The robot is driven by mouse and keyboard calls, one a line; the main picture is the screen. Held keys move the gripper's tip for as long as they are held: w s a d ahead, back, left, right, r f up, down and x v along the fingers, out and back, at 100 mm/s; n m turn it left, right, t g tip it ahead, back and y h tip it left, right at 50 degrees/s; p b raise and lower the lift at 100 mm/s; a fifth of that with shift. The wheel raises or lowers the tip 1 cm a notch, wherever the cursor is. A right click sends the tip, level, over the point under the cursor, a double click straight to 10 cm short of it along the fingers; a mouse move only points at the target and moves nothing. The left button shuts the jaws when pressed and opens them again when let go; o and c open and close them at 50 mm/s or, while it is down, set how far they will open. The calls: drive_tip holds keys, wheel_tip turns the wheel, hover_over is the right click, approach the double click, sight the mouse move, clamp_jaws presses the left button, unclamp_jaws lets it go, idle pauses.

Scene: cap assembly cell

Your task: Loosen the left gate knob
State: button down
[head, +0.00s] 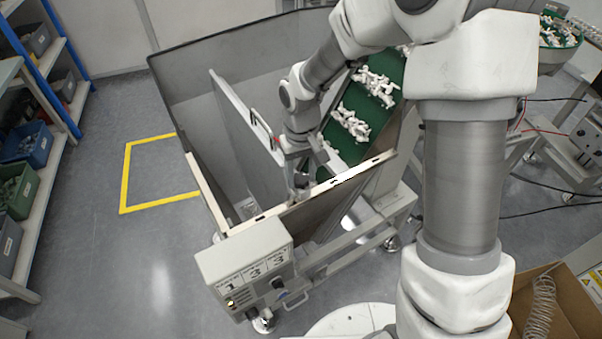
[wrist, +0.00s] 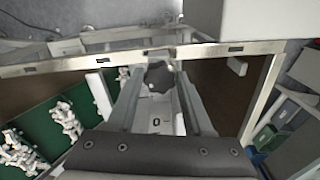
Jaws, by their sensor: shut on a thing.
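The gate knob (wrist: 158,77) is a dark, lobed hand knob beside the pale top rim of the hopper, seen in the wrist view. My gripper (wrist: 159,80) has one finger on each side of it and is shut on it. A light metal plate with a small "0" mark (wrist: 157,121) lies behind the knob, between my fingers. In the head view my gripper (head: 301,181) points down inside the hopper's front rim, and the knob is mostly hidden there by the fingers. I see no second knob of this kind.
The grey hopper (head: 190,75) has high walls around my arm. A green cleated conveyor (head: 345,125) with white parts rises at its right. A control box (head: 245,265) hangs in front. Shelves with bins (head: 30,145) stand left; a cardboard box (head: 570,300) is at lower right.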

drive_tip(key=n+p, duration=0.1)
drive_tip(key=n, duration=0.4)
drive_tip(key=shift+w+d+r+n, duration=0.1)
drive_tip(key=shift+n, duration=0.2)
drive_tip(key=n+p, duration=0.2)
drive_tip(key=n, duration=0.4)
drive_tip(key=n+p, duration=0.2)
drive_tip(key=n, duration=0.3)
drive_tip(key=shift+w+n, duration=0.15)
drive_tip(key=shift+n, duration=0.25)
drive_tip(key=n+p, duration=0.3)
drive_tip(key=n, duration=0.2)
drive_tip(key=shift+n, duration=0.4)
drive_tip(key=shift+c, duration=1.5)
unclamp_jaws()
